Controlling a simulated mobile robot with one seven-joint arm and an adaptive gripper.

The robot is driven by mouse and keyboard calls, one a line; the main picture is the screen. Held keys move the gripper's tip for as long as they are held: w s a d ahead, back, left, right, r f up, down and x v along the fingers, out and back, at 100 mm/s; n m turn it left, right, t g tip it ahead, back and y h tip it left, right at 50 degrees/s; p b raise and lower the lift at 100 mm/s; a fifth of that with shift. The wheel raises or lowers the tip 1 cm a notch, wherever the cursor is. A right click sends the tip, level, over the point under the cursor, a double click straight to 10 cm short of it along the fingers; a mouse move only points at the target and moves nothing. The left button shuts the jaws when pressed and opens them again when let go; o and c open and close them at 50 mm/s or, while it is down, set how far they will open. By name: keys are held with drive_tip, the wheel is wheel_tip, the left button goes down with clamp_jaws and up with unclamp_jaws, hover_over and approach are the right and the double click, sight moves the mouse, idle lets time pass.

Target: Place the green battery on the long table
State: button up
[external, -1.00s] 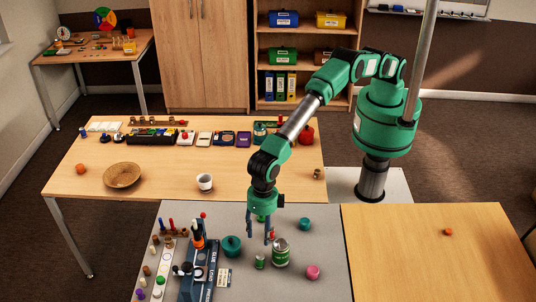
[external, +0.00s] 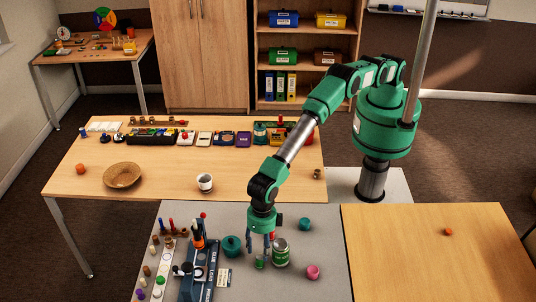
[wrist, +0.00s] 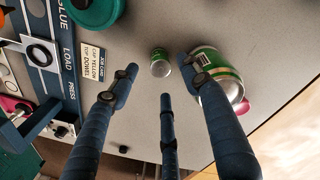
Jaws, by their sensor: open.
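A small green cylinder with a silver end, which looks like the green battery (external: 260,263), stands on the grey table top. It also shows in the wrist view (wrist: 160,63), just beyond my fingertips. My gripper (external: 261,250) points down above it, fingers spread and empty; the wrist view shows its three dark fingers (wrist: 160,80) apart around the space before the cylinder. A larger green and silver can (external: 281,252) stands close on its right, also in the wrist view (wrist: 222,72). The wooden table with the bowl (external: 110,207) is long and lies behind.
A teal pot (external: 232,246) and a blue labelled press station (external: 197,272) stand left of my gripper. A pink object (external: 313,272) and a teal lidded piece (external: 305,224) lie to the right. A white cup (external: 205,182) and bowl (external: 122,175) stand on the wooden table, with bare wood between.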

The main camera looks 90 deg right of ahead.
sight(260, 255)
drive_tip(key=shift+f, duration=0.15)
drive_tip(key=shift+a+f+b, duration=0.15)
drive_tip(key=shift+f+b, duration=0.35)
drive_tip(key=shift+f, duration=2)
clamp_jaws()
